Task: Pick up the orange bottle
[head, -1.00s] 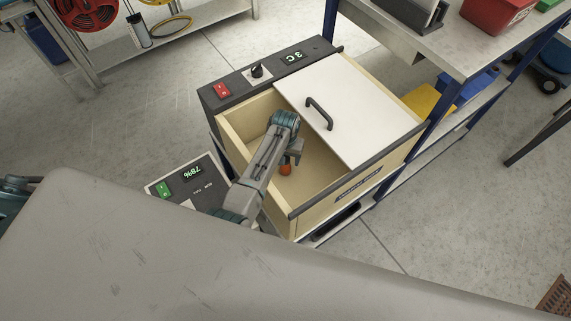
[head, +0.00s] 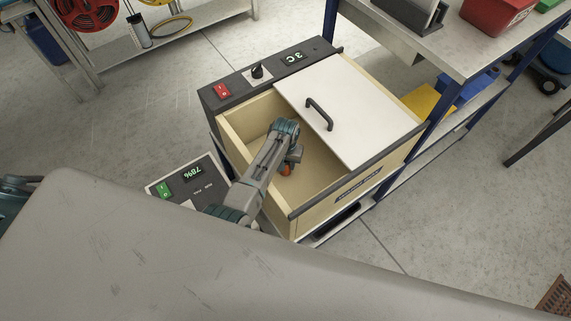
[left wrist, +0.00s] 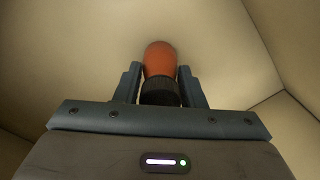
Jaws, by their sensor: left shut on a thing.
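The orange bottle (left wrist: 161,60) shows in the left wrist view with its black cap end toward me, between the two fingers of my left gripper (left wrist: 160,88). The gripper is shut on it. My left arm reaches down into the chest from the front. I cannot tell whether the bottle touches the chest floor. My right gripper is not in view.
The chest has a white sliding lid (head: 345,110) with a black handle (head: 319,113), covering its right part. A dark control strip (head: 270,72) runs along its back edge. A grey bench (head: 455,45) stands at right. A panel reading 78% (head: 192,183) stands at left.

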